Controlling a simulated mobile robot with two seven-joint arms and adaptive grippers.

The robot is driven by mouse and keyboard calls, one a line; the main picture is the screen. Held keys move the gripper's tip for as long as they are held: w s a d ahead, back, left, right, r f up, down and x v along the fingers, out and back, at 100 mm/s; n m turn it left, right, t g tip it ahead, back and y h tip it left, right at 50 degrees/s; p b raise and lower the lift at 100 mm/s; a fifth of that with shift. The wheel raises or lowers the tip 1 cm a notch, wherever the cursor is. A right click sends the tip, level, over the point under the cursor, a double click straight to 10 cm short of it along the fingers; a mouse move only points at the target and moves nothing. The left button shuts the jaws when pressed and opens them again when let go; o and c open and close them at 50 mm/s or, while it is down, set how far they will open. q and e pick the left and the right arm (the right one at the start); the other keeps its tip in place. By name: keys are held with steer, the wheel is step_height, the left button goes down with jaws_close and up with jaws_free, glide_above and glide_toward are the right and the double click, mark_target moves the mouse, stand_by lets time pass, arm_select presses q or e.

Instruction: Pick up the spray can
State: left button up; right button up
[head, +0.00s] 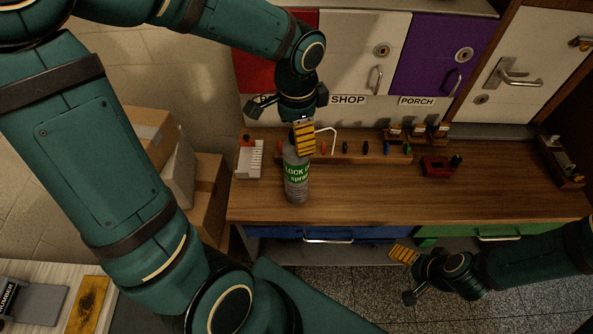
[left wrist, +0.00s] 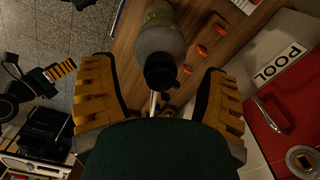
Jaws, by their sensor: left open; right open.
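The spray can (head: 296,182), grey with a green label, stands upright near the front left of the wooden workbench. My left gripper (head: 302,133) is above it, with a yellow-padded finger in front of the can's top. In the left wrist view the can (left wrist: 158,42) shows between the two open fingers of the left gripper (left wrist: 160,75), with gaps on both sides. The can's dark top points toward the wrist camera. My right gripper (head: 405,276) is open and empty, low in front of the bench by the drawers.
The bench (head: 350,195) is clear right of the can. Behind it stands a rack (head: 375,158) with small coloured pieces. A white-and-red item (head: 249,158) is at left, a red vise-like tool (head: 437,166) at right. Cardboard boxes (head: 207,195) stand left of the bench.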

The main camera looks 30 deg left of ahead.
arm_select(q)
steer(key=shift+f, duration=0.8)
jaws_close()
steer(key=shift+r, duration=0.1)
